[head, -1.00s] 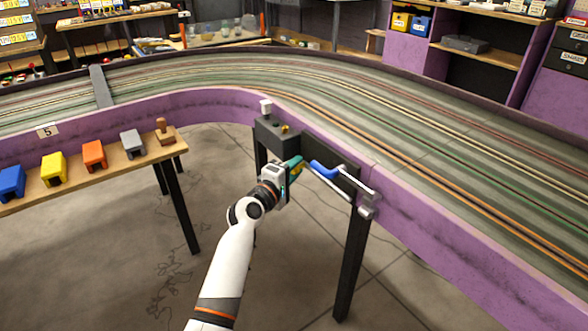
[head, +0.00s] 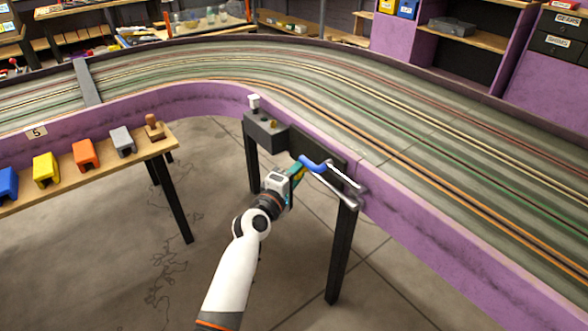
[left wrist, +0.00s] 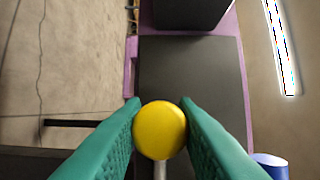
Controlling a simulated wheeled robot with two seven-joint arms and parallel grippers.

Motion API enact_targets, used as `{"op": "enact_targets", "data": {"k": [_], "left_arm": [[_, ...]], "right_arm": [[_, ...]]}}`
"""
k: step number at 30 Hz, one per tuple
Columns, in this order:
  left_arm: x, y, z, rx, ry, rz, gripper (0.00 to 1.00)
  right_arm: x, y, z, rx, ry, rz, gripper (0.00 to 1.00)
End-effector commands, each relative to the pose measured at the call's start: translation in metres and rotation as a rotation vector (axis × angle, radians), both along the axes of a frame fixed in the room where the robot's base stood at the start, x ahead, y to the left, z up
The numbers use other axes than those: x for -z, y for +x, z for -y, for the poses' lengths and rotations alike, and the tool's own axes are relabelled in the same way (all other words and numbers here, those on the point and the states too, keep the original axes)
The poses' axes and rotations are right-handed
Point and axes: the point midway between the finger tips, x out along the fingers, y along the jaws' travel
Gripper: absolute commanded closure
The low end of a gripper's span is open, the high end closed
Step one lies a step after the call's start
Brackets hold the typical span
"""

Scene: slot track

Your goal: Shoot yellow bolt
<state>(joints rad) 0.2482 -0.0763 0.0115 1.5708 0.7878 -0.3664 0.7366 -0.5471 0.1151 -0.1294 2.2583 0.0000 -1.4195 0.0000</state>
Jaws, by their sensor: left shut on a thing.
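The yellow bolt shows as a round yellow knob (left wrist: 160,130) on a pale metal rod in the left wrist view. My left gripper (head: 298,172) has its green fingers shut on the knob, one finger on each side. In the head view it is beside the dark panel (head: 318,152) on the outside of the purple track wall, and the bolt is mostly hidden by the fingers. A blue-handled metal lever (head: 312,163) is just right of the fingers; its blue end also shows in the left wrist view (left wrist: 270,163). My right gripper is not in view.
A dark box (head: 266,130) with a white knob and small buttons stands left of the panel. A wooden shelf (head: 105,172) at left holds coloured blocks and a wooden stamp-like piece. Black legs stand below; the floor between is clear.

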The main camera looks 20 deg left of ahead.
Motion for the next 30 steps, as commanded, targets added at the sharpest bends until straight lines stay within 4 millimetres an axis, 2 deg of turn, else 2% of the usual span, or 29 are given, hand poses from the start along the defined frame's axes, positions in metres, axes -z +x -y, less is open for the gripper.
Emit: {"op": "enact_targets", "data": {"k": [4,5,8,16,20,24,30], "left_arm": [[0.004,-0.002,0.004,0.009,-0.002,-0.009,1.00],[0.005,-0.002,0.004,0.009,-0.001,-0.010,0.69],[0.004,-0.002,0.003,0.008,-0.002,-0.009,0.54],[0.003,-0.001,0.002,0.006,-0.002,-0.006,0.54],[0.002,-0.010,-0.001,0.005,0.000,-0.006,0.54],[0.002,-0.034,-0.007,0.005,0.001,-0.008,0.54],[0.002,-0.076,-0.018,0.007,0.000,-0.009,0.54]], "right_arm": [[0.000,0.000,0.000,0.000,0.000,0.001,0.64],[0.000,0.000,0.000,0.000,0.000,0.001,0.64],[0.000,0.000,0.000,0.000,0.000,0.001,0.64],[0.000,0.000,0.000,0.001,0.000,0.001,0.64],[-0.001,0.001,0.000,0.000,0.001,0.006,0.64],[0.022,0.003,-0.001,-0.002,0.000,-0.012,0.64],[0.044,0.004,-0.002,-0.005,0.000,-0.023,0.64]]}}
